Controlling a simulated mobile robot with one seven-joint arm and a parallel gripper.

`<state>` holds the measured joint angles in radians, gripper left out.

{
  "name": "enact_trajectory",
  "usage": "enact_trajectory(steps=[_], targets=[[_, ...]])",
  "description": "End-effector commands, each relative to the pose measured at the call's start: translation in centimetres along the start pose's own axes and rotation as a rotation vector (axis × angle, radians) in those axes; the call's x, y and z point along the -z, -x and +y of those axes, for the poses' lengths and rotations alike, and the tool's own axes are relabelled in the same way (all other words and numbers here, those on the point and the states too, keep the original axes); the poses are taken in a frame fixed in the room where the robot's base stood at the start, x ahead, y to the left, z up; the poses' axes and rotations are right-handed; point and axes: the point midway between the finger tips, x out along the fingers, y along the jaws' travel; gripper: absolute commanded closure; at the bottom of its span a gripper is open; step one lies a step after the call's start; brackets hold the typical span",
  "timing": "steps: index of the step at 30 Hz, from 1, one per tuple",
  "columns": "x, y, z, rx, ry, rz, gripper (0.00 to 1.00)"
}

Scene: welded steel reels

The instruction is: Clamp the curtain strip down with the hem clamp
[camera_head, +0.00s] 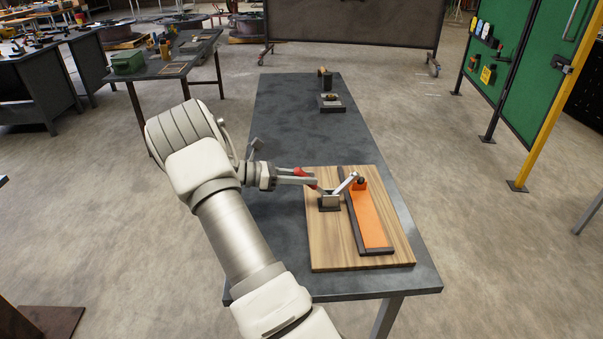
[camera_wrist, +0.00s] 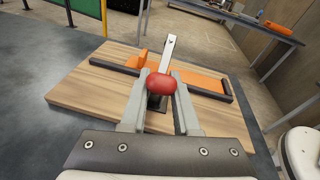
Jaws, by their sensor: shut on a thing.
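The hem clamp (camera_head: 329,202) stands on a wooden board, left of the orange curtain strip (camera_head: 373,222). Its metal bar slants up to the right from the base, its tip near the strip's far end. I cannot tell whether the tip touches anything. My gripper (camera_head: 306,180) reaches in from the left and is shut on the clamp's red handle. In the wrist view the red handle (camera_wrist: 161,83) sits between my fingers, with the metal bar (camera_wrist: 168,50) rising beyond it. The orange strip (camera_wrist: 200,81) lies behind, and my fingers hide much of the clamp base.
The wooden board (camera_head: 330,256) lies on the near end of a long grey table (camera_head: 290,115). Dark strips edge the orange strip. A dark block-like object (camera_head: 331,104) stands at the table's far end. The table between is clear. A green panel (camera_head: 515,60) stands at right.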

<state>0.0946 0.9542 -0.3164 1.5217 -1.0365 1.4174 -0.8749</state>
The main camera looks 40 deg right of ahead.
Motion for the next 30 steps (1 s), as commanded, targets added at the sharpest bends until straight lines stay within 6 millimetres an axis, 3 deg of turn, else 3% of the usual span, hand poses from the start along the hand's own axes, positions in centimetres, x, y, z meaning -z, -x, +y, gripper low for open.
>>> enact_trajectory(steps=[1,12,30], targets=[[-1.1,-0.1,-0.3,-0.005,-0.006,0.046,1.00],[-3.0,-2.4,-0.8,-0.058,-0.047,0.385,1.00],[-3.5,-5.1,-1.2,-0.117,-0.084,0.724,1.00]])
